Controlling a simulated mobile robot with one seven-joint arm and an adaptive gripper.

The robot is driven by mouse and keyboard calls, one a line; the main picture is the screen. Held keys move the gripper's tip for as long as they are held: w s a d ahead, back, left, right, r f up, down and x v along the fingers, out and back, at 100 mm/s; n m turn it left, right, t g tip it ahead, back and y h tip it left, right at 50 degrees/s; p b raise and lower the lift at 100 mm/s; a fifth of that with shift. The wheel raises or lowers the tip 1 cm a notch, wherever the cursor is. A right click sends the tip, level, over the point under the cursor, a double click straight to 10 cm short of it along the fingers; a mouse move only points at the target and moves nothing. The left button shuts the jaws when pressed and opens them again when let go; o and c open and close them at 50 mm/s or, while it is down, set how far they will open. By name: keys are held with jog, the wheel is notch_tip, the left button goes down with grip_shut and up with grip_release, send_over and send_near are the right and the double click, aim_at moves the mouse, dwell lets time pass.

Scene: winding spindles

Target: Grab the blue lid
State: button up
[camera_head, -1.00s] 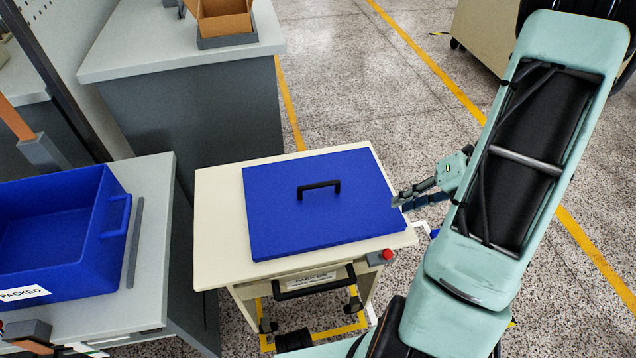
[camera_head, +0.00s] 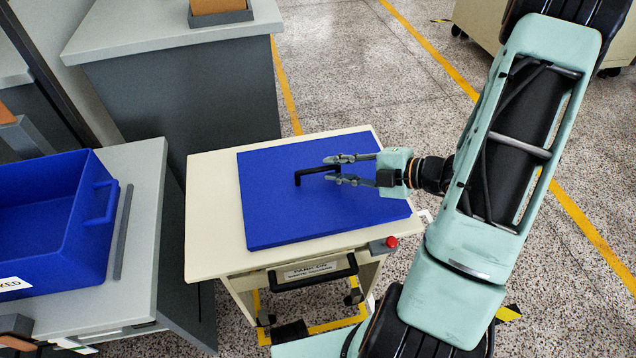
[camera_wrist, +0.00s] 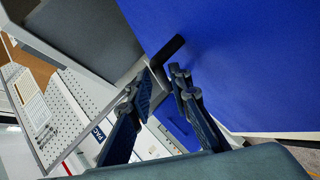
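The blue lid (camera_head: 285,210) is a flat square panel lying on top of the cream cart (camera_head: 212,240), with a black bar handle (camera_head: 303,176) standing up near its middle. My gripper (camera_head: 338,169) reaches in from the right over the lid, its fingers spread apart at the handle's right end. In the wrist view the two dark fingers of my gripper (camera_wrist: 165,95) are apart. The black handle (camera_wrist: 167,50) shows just beyond the fingertips, with the blue lid (camera_wrist: 240,60) filling the upper right. Whether a finger touches the handle I cannot tell.
A blue bin (camera_head: 50,230) stands on a grey table (camera_head: 145,220) to the left. A grey counter (camera_head: 170,35) stands behind. The cart has a red button (camera_head: 391,242) at its front right corner and a black push handle in front. The floor at right is open.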

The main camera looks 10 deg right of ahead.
aim_at(327, 168)
jog(key=x, duration=0.3)
jog(key=shift+a+f+b, duration=0.1)
jog(key=shift+b, duration=0.3)
jog(key=shift+c, duration=0.3)
grip_shut()
